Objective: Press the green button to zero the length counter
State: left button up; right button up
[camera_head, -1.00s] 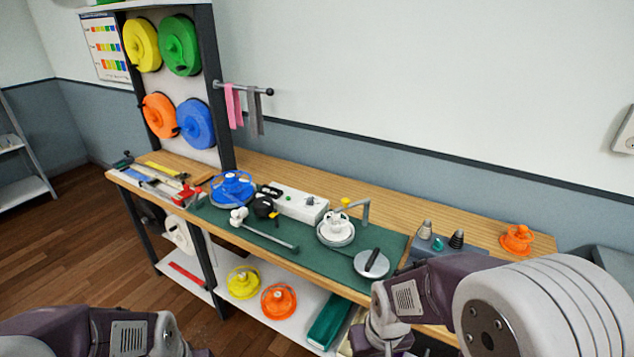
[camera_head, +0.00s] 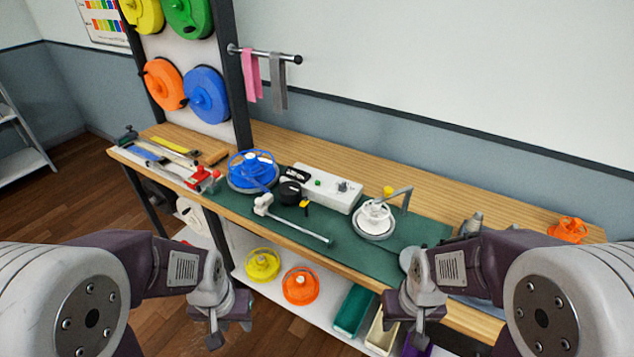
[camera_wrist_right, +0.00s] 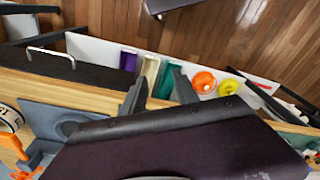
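The green button (camera_head: 318,183) is a small round dot on top of the white counter box (camera_head: 320,192) on the bench. The box also has a dark display window (camera_head: 297,173) and a dark knob (camera_head: 342,186). My left gripper (camera_head: 230,333) hangs in front of the bench edge, well short of the box; its finger gap is not clear. My right gripper (camera_head: 403,334) is also in front of the bench, to the right and apart from the box. In the right wrist view its two dark fingers (camera_wrist_right: 159,90) stand apart with nothing between them.
A blue reel (camera_head: 252,170) stands left of the box and a white reel (camera_head: 375,217) with a bent metal arm to its right. A white-headed rod (camera_head: 293,221) and black tape tool (camera_head: 291,192) lie in front. Yellow (camera_head: 262,264) and orange (camera_head: 300,285) reels sit on the lower shelf.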

jog(key=shift+s+d, duration=0.15)
jog(key=shift+s, duration=0.05)
grip_shut()
dwell(1.3)
